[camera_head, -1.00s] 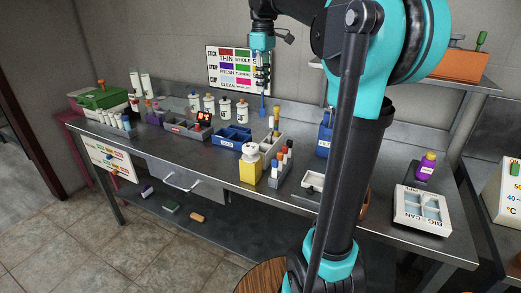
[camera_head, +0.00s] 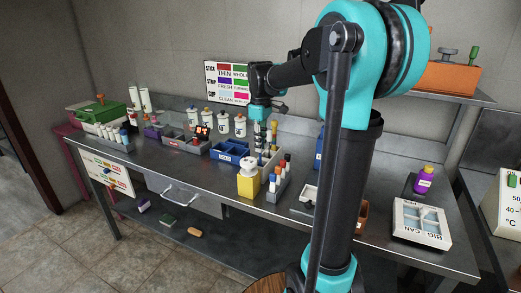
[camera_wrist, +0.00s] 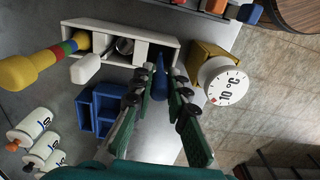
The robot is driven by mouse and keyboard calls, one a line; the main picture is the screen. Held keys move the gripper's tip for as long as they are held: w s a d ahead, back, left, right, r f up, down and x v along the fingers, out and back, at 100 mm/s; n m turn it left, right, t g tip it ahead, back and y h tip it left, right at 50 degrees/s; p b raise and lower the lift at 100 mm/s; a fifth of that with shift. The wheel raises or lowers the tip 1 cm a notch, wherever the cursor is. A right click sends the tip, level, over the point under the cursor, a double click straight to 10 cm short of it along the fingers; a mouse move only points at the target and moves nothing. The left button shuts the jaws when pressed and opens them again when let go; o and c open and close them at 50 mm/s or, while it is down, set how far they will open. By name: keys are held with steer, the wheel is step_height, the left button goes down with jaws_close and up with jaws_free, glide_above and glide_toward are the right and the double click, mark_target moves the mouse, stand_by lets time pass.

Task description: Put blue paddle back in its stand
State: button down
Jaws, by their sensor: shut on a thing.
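My gripper (camera_wrist: 160,82) is shut on the blue paddle (camera_wrist: 160,84), whose blue part shows between the fingers in the wrist view. The pale stand (camera_wrist: 172,36) has several compartments. A yellow-knobbed tool (camera_wrist: 22,72) and a white-handled tool (camera_wrist: 86,68) stand at its left and middle compartments. The paddle is beside or over the stand's right end, where the compartment looks empty. I cannot tell whether its lower end is inside.
A yellow box with a round dial (camera_wrist: 220,84) stands close to the right of my gripper. Blue bins (camera_wrist: 103,108) and white bottles (camera_wrist: 34,126) are to the left. A rack of coloured-cap tubes (camera_head: 278,182) is in front. A white tray (camera_head: 420,238) lies at the right.

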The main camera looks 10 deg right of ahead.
steer(key=shift+f, duration=1.25)
steer(key=c, duration=1.5)
jaws_free()
step_height(320, 180, up, 12)
steer(key=shift+r, duration=0.15)
